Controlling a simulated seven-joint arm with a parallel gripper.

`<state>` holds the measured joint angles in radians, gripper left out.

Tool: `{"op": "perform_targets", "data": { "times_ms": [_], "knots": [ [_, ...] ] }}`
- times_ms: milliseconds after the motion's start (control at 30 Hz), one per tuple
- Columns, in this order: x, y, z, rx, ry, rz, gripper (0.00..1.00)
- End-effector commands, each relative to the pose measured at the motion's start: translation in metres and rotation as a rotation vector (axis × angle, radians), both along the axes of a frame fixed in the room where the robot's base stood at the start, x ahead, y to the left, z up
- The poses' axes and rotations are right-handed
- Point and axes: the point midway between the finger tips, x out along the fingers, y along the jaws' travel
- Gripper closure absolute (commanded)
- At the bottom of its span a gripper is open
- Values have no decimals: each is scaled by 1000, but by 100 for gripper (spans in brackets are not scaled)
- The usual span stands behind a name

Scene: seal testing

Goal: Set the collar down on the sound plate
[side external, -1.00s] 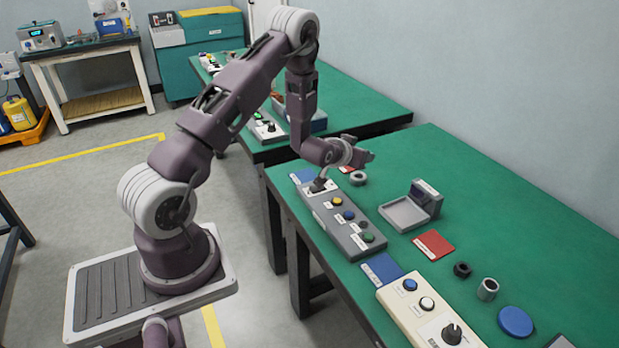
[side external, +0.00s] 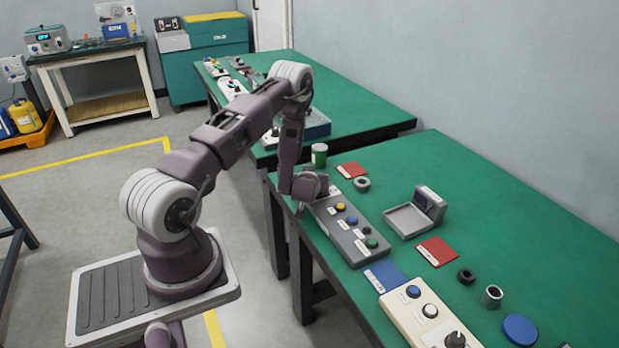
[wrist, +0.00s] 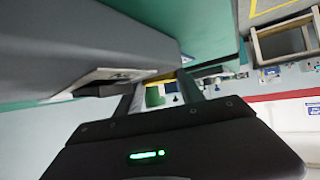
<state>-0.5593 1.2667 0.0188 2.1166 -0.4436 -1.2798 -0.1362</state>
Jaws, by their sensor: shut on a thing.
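My gripper (side external: 322,190) is low at the far end of the grey control box (side external: 352,232), with its fingertips mostly hidden by my wrist. In the wrist view its fingers (wrist: 158,88) are beside the box's grey side. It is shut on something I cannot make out. A grey ring (side external: 362,184) lies on the green table beyond the box, apart from my gripper. A dark ring (side external: 466,276) and an upright grey sleeve (side external: 492,296) stand nearer; I cannot tell which is the collar. Red plates (side external: 437,251) (side external: 352,170) and a blue plate (side external: 383,275) lie flat, their labels unreadable.
A grey tray with a raised back (side external: 410,220) stands mid-table. A green cylinder (side external: 319,155) stands beyond my gripper. A cream control box (side external: 428,312) and a blue disc (side external: 519,329) are nearer. The table's right side (side external: 520,230) is clear.

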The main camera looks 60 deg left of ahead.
Motion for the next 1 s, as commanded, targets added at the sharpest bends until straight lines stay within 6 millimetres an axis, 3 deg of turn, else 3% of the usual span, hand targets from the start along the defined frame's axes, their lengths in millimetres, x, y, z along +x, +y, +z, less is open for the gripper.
{"op": "perform_targets", "data": {
  "times_ms": [267,300,400,700,1000],
  "knots": [
    [0,0,-2,2,-1,-1,100],
    [0,0,-3,0,1,0,49],
    [0,0,-2,0,0,-1,33],
    [0,-2,1,-3,1,-3,33],
    [-24,-47,29,-2,3,-5,33]
  ]
}}
